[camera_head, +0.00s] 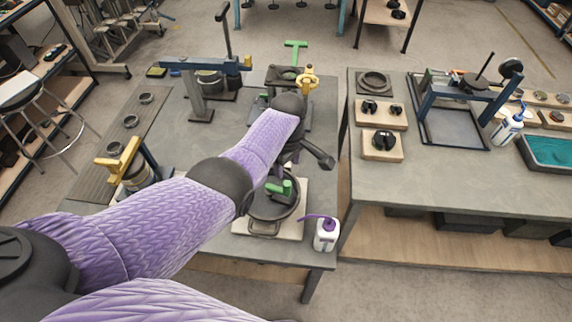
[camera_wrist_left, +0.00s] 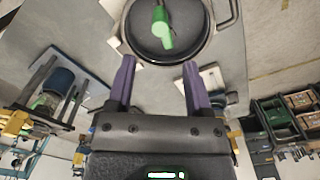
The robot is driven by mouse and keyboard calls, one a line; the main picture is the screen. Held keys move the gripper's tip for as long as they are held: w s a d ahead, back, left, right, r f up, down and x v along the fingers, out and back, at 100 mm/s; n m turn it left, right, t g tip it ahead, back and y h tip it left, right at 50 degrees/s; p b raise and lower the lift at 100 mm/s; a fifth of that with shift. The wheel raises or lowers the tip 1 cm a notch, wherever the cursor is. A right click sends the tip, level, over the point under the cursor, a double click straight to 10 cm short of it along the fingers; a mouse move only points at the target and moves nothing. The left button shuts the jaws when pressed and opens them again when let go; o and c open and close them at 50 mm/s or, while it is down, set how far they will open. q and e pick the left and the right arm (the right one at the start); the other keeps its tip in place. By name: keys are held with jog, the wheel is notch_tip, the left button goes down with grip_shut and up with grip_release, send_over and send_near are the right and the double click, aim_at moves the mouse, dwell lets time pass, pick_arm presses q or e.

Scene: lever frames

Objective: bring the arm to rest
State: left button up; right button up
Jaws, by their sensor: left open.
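My left arm (camera_head: 150,225), in a purple sleeve, reaches from the lower left across the left bench. My left gripper (camera_head: 310,160) is open and empty above the bench. In the left wrist view its two fingers (camera_wrist_left: 160,68) stand apart with nothing between them. A round dark pan-like fixture (camera_head: 262,228) with a green lever (camera_head: 280,188) lies below and in front of the gripper. The lever also shows in the left wrist view (camera_wrist_left: 163,30), beyond the fingertips. My arm hides part of the fixture. My right gripper is not in view.
A white bottle with a purple spout (camera_head: 326,235) stands beside the fixture. A green T-handle (camera_head: 295,48), a yellow-handled device (camera_head: 120,163) and a blue clamp (camera_head: 200,90) stand around the arm. The right bench (camera_head: 440,180) has a clear front.

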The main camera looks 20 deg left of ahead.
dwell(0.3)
pick_arm(q)
jog(key=s+f+m+t, duration=0.2)
jog(key=s+f+m, duration=0.2)
jog(key=s+m, duration=0.45)
jog(key=s+r+m+t, duration=0.1)
jog(key=s+r+m, duration=0.25)
jog(key=s, duration=0.45)
jog(key=s+r+m, duration=0.3)
jog(key=s+r, duration=0.2)
jog(key=s, duration=0.3)
jog(key=s+f+g+b, duration=0.1)
jog(key=s+f+b, duration=0.2)
jog(key=f+b, duration=2.2)
jog(key=s+a+f, duration=0.1)
jog(key=s+f, duration=0.3)
jog(key=f, duration=0.5)
jog(key=s+a+f+g, duration=0.1)
jog(key=s+f, duration=0.3)
jog(key=f, duration=0.6)
jog(key=s+a+f, duration=0.1)
jog(key=s+f, duration=0.4)
jog(key=f, duration=0.5)
jog(key=shift+m, duration=0.4)
jog(key=shift+s, duration=0.1)
